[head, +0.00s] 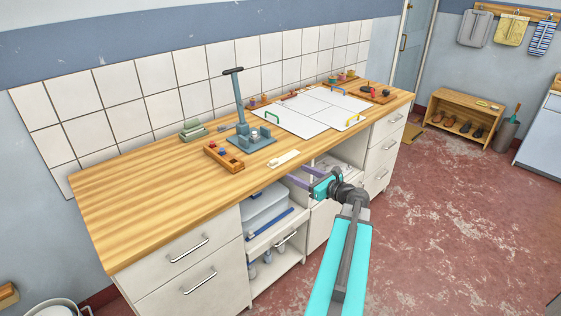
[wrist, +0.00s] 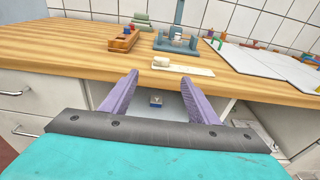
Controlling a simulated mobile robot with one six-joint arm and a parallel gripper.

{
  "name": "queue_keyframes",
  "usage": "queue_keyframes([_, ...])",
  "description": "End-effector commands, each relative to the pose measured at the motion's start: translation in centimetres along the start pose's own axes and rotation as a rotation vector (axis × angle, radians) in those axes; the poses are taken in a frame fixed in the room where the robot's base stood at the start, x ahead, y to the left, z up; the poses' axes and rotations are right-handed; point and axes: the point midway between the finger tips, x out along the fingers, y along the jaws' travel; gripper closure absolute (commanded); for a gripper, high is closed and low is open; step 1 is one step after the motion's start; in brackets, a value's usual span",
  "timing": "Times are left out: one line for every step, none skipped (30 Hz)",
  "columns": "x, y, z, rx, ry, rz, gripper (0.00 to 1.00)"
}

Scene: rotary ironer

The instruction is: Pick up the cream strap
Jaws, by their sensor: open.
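The cream strap (head: 284,159) lies flat on the wooden worktop close to its front edge, in front of the blue-grey press. In the wrist view the strap (wrist: 190,70) lies beyond my fingertips, with a thicker block at its left end. My gripper (head: 296,175) is open and empty, in front of the worktop edge and near the strap. In the wrist view my gripper (wrist: 159,80) shows two purple fingers spread apart, pointing towards the worktop edge. Nothing is between them, and they do not appear to touch the strap.
The worktop (head: 150,200) is clear at its left. A blue-grey press (head: 251,137) with a tall lever stands behind the strap. A wooden tray (head: 223,157) stands to its left, white boards (head: 310,112) to its right. An open shelf (head: 275,234) is below.

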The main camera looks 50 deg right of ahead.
Motion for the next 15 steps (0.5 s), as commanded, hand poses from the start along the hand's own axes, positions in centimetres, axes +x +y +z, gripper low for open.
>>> queue_keyframes([0.6,-0.1,0.1,0.0,0.0,0.001,0.45])
queue_keyframes([0.9,-0.1,0.1,0.0,0.0,0.001,0.45])
queue_keyframes([1.4,-0.1,0.1,0.0,0.0,0.002,0.45])
queue_keyframes([1.8,-0.1,0.1,0.0,0.0,0.003,0.45])
queue_keyframes([2.2,-0.1,0.1,0.0,0.0,0.002,0.45])
queue_keyframes([2.8,-0.1,0.2,0.0,0.0,0.002,0.45])
queue_keyframes([3.2,-0.2,0.2,0.0,0.0,0.002,0.45])
queue_keyframes([3.7,-0.2,0.2,-0.001,-0.001,0.002,0.45])
queue_keyframes([4.3,-0.1,0.2,-0.001,0.0,0.002,0.45])
queue_keyframes([4.7,-0.2,0.2,-0.001,0.0,0.002,0.45])
queue_keyframes([5.1,-0.2,0.2,-0.001,0.0,0.001,0.45])
queue_keyframes([5.6,-0.2,0.1,0.0,0.0,0.002,0.45])
queue_keyframes([6.0,-0.2,0.1,0.0,0.0,0.002,0.45])
queue_keyframes([6.4,-0.2,0.1,0.0,0.001,0.002,0.45])
queue_keyframes([6.8,-0.2,0.1,0.0,0.001,0.001,0.45])
